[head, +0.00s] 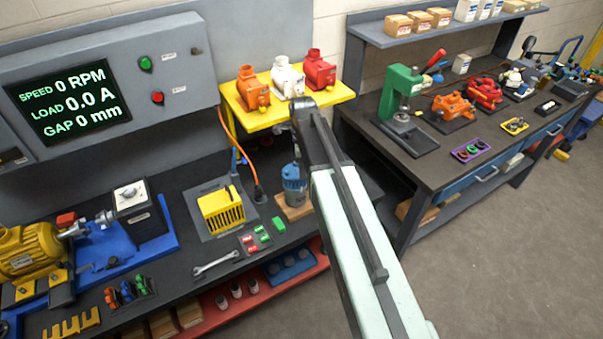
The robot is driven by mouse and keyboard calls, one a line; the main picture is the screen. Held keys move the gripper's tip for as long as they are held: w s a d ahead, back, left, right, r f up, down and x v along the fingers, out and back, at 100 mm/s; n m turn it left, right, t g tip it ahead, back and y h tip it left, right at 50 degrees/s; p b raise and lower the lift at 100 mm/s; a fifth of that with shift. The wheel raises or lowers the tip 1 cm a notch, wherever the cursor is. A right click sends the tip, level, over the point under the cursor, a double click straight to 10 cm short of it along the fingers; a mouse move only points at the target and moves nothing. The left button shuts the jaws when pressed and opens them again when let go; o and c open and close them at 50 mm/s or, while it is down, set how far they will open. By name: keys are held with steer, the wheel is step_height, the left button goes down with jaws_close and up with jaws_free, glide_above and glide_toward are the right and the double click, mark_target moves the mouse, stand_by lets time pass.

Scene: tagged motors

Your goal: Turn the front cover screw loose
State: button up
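No front cover screw can be made out at this size. A yellow ribbed housing (221,210) sits on a grey plate on the dark bench. A blue motor (294,186) stands on a wooden block to its right, beside my arm. A large yellow motor (32,250) is mounted on a blue base at the left. My pale arm reaches up from the bottom. My gripper (301,108) is at its dark far end, in front of the yellow shelf; its fingers cannot be made out. A wrench (216,263) lies on the bench front.
Orange (252,88), white (287,77) and red (319,70) motors stand on the yellow shelf (262,120). A grey panel (105,80) with a readout at zero hangs behind. A green press (402,92) and several tools stand on the right bench. Floor (500,270) is clear at lower right.

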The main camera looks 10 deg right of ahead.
steer(key=shift+r, duration=0.1)
jaws_close()
